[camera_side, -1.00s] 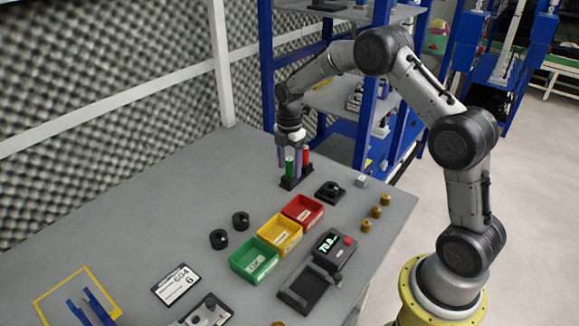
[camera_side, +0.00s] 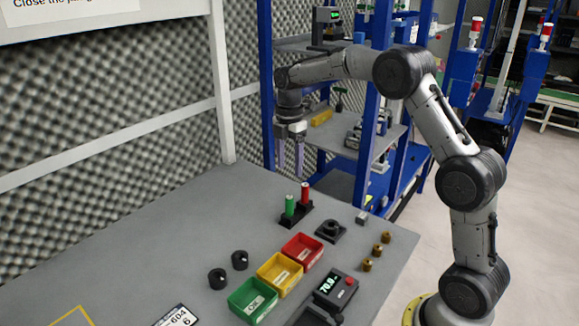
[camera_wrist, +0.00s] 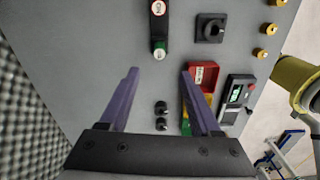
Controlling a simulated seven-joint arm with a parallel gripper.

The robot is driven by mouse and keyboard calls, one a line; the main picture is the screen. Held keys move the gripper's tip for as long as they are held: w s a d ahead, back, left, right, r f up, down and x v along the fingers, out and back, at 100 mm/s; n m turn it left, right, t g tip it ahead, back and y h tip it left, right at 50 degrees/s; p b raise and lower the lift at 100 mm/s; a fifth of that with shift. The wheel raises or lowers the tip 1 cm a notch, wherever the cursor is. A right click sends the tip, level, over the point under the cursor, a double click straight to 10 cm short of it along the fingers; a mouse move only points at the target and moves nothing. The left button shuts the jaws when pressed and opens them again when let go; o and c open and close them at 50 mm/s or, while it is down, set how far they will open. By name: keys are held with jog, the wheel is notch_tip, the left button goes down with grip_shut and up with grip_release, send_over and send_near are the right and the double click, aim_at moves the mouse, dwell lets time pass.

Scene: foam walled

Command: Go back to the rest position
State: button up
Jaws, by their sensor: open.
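My gripper (camera_side: 290,160) is open and empty, with two purple fingers pointing down above the far part of the grey table. In the wrist view my gripper (camera_wrist: 158,78) shows its fingers spread apart with nothing between them. No rest position is marked in view.
Red (camera_side: 302,251), yellow (camera_side: 279,273) and green (camera_side: 253,300) bins stand in a row. Near them are a digital display unit (camera_side: 337,288), black round parts (camera_side: 218,279) and several brass parts (camera_side: 382,250). A blue shelf rack (camera_side: 366,130) rises behind my gripper.

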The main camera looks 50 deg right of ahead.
jog(key=shift+a, duration=0.1)
jog(key=s+a+r+t, duration=0.1)
jog(key=s+a+r, duration=0.1)
jog(key=r, duration=0.4)
jog(key=s+a+r+t, duration=0.1)
jog(key=s+a+r, duration=0.15)
jog(key=r, duration=0.25)
jog(key=s+a+r+m+t, duration=0.2)
jog(key=s+a+r, duration=0.25)
jog(key=s, duration=0.55)
jog(key=s+a+f+m, duration=0.1)
jog(key=s+f+m, duration=0.3)
jog(key=s+m, duration=0.3)
jog(key=s+a+f+m+t, duration=0.1)
jog(key=s+f+m, duration=0.4)
jog(key=s+m, duration=0.2)
jog(key=s, duration=0.2)
jog(key=shift+s+a+m+t, duration=0.25)
jog(key=shift+s+m+t, duration=0.05)
jog(key=shift+m, duration=0.1)
